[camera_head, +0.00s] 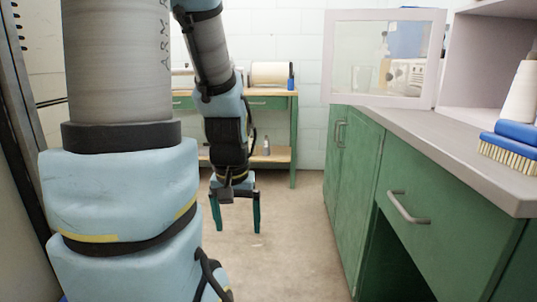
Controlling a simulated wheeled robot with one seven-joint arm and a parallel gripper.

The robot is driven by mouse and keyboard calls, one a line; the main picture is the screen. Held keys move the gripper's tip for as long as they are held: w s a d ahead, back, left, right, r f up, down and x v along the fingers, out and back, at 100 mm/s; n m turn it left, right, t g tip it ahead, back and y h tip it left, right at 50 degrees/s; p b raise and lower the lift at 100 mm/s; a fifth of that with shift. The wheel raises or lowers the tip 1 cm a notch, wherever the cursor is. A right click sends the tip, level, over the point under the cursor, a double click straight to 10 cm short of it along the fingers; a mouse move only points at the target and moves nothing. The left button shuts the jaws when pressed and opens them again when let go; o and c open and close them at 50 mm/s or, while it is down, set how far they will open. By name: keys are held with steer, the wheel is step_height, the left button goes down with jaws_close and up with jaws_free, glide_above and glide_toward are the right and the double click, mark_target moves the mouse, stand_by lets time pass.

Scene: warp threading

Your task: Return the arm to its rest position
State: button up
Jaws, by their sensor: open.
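My gripper (236,212) hangs at the end of my arm, left of the middle of the head view. It points straight down with its two dark teal fingers apart. It is open, and nothing shows between the fingers but bare floor behind. The forearm above it is light blue and grey with a black wrist section, and it hangs close to vertical. A thick part of my own arm fills the left of the view and hides what lies behind it.
A green cabinet (365,185) with a grey counter (440,145) runs along the right. A blue brush (512,140) lies at its edge, and a clear-fronted box (345,60) stands farther back. A green-legged workbench (293,140) stands at the back wall. The floor (290,245) between is clear.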

step_height(320, 180, up, 28)
steer(key=p, duration=2.6)
steer(key=shift+c, duration=0.4)
